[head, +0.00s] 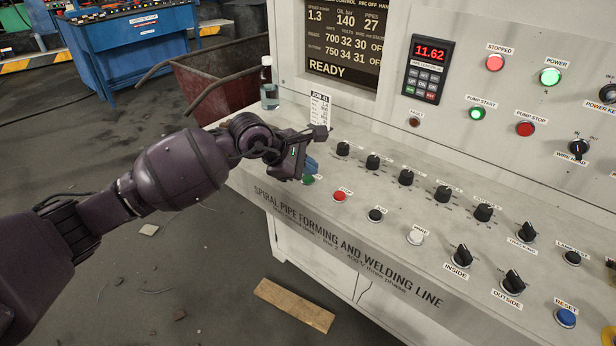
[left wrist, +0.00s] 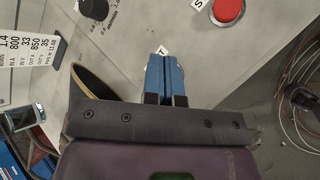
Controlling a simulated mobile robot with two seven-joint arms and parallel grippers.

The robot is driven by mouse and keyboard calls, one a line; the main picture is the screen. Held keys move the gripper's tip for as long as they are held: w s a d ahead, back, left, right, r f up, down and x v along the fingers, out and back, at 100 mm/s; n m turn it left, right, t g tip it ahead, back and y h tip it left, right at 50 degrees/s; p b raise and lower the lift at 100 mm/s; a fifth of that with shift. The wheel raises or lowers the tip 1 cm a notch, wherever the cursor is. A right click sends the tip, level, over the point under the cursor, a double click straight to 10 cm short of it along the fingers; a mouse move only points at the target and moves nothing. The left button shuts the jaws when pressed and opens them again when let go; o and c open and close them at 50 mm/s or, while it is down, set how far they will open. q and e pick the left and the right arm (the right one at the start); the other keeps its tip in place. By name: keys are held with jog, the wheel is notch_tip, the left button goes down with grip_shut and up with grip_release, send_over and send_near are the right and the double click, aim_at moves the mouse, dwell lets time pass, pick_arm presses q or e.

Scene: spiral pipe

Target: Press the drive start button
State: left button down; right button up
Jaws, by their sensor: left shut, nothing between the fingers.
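A green button (head: 308,181) sits at the left end of the sloping control panel (head: 385,235); its label is mostly hidden. My left gripper (head: 311,164), with blue fingers, is shut and empty just above and behind it in the head view. Whether the fingers touch the button cannot be told. In the left wrist view the shut fingers (left wrist: 165,75) point at the panel beside a small label ending in T, and the green button is hidden. A red stop button (head: 339,196) is next to it; a red button also shows in the left wrist view (left wrist: 228,11). My right gripper is not in view.
A clear bottle (head: 268,85) and a job card (head: 320,108) stand behind my left gripper. Several black knobs (head: 406,177), a white button (head: 415,237) and a blue reset button (head: 565,317) line the panel. A plank (head: 294,304) lies on the floor.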

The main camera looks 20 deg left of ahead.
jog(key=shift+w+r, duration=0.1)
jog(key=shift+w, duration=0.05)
pick_arm(q)
jog(key=shift+f, duration=0.1)
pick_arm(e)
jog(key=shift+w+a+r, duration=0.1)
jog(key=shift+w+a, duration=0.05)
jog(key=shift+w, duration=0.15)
pick_arm(q)
jog(key=shift+f, duration=0.35)
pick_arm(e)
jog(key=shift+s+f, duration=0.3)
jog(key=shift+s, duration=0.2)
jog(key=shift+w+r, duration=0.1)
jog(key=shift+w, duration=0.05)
pick_arm(q)
jog(key=shift+r, duration=0.9)
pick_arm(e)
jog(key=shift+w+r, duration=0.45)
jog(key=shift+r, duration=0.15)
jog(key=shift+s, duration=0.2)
